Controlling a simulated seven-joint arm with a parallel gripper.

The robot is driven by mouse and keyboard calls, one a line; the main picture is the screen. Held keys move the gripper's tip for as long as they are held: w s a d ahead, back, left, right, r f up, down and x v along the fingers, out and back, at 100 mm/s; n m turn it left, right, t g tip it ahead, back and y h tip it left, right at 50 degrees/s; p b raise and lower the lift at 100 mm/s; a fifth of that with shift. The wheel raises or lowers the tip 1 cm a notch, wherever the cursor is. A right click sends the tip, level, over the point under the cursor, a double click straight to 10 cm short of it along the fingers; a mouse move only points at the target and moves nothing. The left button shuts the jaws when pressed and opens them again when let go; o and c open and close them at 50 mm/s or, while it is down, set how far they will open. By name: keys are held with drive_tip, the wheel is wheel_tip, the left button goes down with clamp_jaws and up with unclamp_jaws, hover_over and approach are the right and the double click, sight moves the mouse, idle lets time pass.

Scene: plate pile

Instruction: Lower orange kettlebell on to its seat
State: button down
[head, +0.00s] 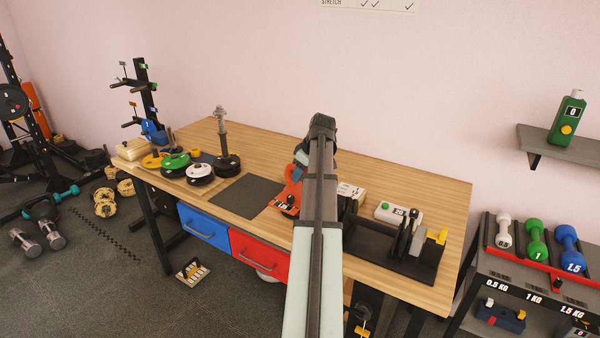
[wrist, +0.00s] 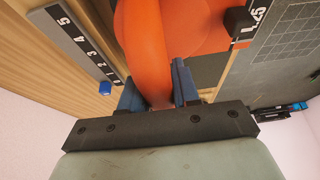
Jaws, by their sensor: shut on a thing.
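The orange kettlebell (head: 293,186) is over the middle of the wooden workbench, partly hidden behind my arm in the head view. In the wrist view, my gripper (wrist: 160,96) has its two blue fingers on either side of the orange handle (wrist: 147,42), shut on it. The round orange body (wrist: 200,20) lies beyond the handle. A black block marked 1.25 (wrist: 240,24) is beside the body. I cannot make out the seat, or whether the kettlebell touches anything beneath it.
A dark mat (head: 248,196) lies left of the kettlebell. Green (head: 175,160) and white (head: 200,172) plates and a post (head: 222,135) stand farther left. A black rack (head: 412,250) is at right. A grey numbered strip (wrist: 75,40) with a blue slider (wrist: 105,88) is near my gripper.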

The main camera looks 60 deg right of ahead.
drive_tip(key=shift+f, duration=0.45)
idle(0.3)
drive_tip(key=c, duration=0.7)
unclamp_jaws()
drive_tip(key=shift+c, duration=0.2)
drive_tip(key=v, duration=1.4)
drive_tip(key=shift+f, duration=0.1)
